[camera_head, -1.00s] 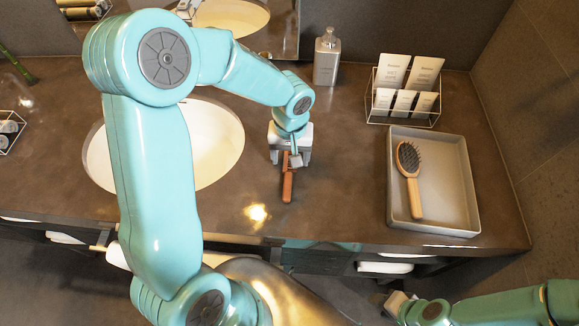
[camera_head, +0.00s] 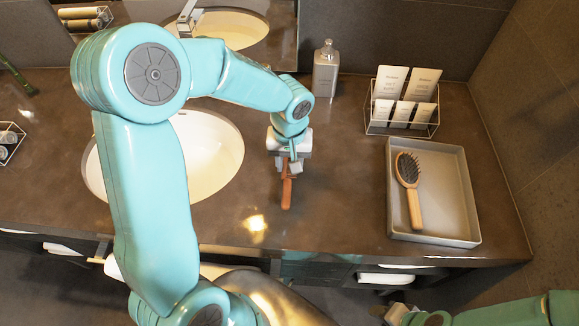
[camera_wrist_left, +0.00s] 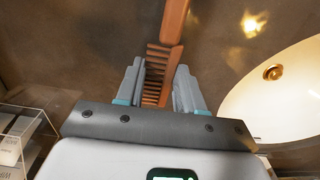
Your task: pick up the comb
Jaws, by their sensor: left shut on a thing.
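The comb (camera_head: 287,193) is brown wood and sits at my left gripper, right of the sink, with its handle pointing toward the counter's front edge. My left gripper (camera_head: 288,164) is shut on the comb. In the left wrist view, the comb (camera_wrist_left: 174,22) runs between the two grey fingers, with its toothed part between them and its handle beyond. I cannot tell whether the comb is clear of the counter. My right gripper (camera_head: 397,313) is low at the bottom edge, away from the counter top; its fingers are not clear.
A grey tray (camera_head: 455,205) with a hairbrush (camera_head: 409,185) stands to the right. Behind are a soap bottle (camera_head: 326,72) and a wire rack (camera_head: 376,127) of white packets. The sink (camera_head: 205,150) lies left of the comb. The counter between comb and tray is bare.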

